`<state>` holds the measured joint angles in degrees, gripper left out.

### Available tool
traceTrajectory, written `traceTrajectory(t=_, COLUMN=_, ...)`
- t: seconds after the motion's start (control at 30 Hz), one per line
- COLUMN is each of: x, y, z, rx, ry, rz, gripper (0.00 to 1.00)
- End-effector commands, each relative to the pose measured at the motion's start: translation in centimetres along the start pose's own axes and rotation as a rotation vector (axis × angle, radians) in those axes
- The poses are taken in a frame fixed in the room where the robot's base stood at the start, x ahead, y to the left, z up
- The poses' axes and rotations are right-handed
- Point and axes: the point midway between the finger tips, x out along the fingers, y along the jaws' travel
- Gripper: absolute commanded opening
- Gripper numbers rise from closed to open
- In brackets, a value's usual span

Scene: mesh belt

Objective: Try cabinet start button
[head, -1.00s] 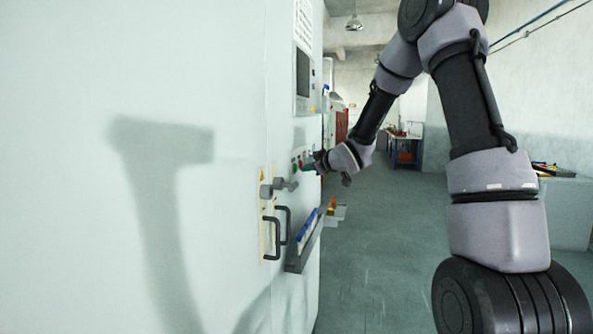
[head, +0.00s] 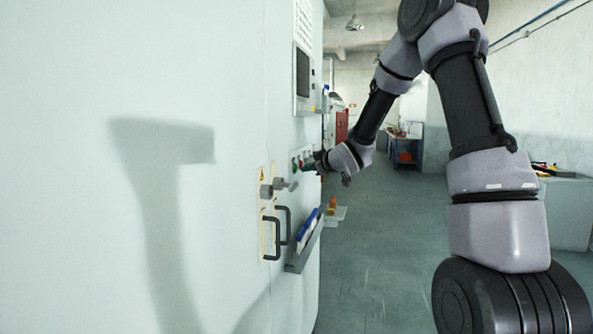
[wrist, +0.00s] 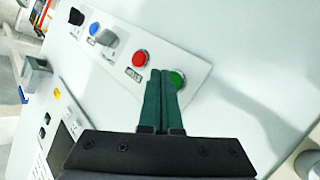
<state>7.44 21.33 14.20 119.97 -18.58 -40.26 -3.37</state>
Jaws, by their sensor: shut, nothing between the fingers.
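The cabinet (head: 215,80) fills the left of the head view. Its button strip (wrist: 192,68) shows close up in the wrist view. A green button (wrist: 178,79) and a red button (wrist: 140,58) sit near the strip's end. My gripper (wrist: 161,74) has its two dark green fingers together, with nothing between them. The fingertips overlap the left edge of the green button in the wrist view; I cannot tell whether they touch it. In the head view my gripper (head: 311,163) is at the cabinet face beside the buttons.
A grey rotary switch (wrist: 108,39), a blue button (wrist: 94,28) and a black knob (wrist: 76,17) share the strip. Black door handles (head: 274,237) and a tray (head: 300,258) stick out below. The floor (head: 385,240) to the right is clear.

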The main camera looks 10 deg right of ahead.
Motion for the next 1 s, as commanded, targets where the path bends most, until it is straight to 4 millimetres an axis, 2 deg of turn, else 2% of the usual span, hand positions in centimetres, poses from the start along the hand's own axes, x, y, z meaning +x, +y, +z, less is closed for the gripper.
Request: traceTrajectory(t=1.0, x=0.63, y=-0.46, z=-0.49, rx=0.000, ry=0.000, rz=0.000, gripper=0.00)
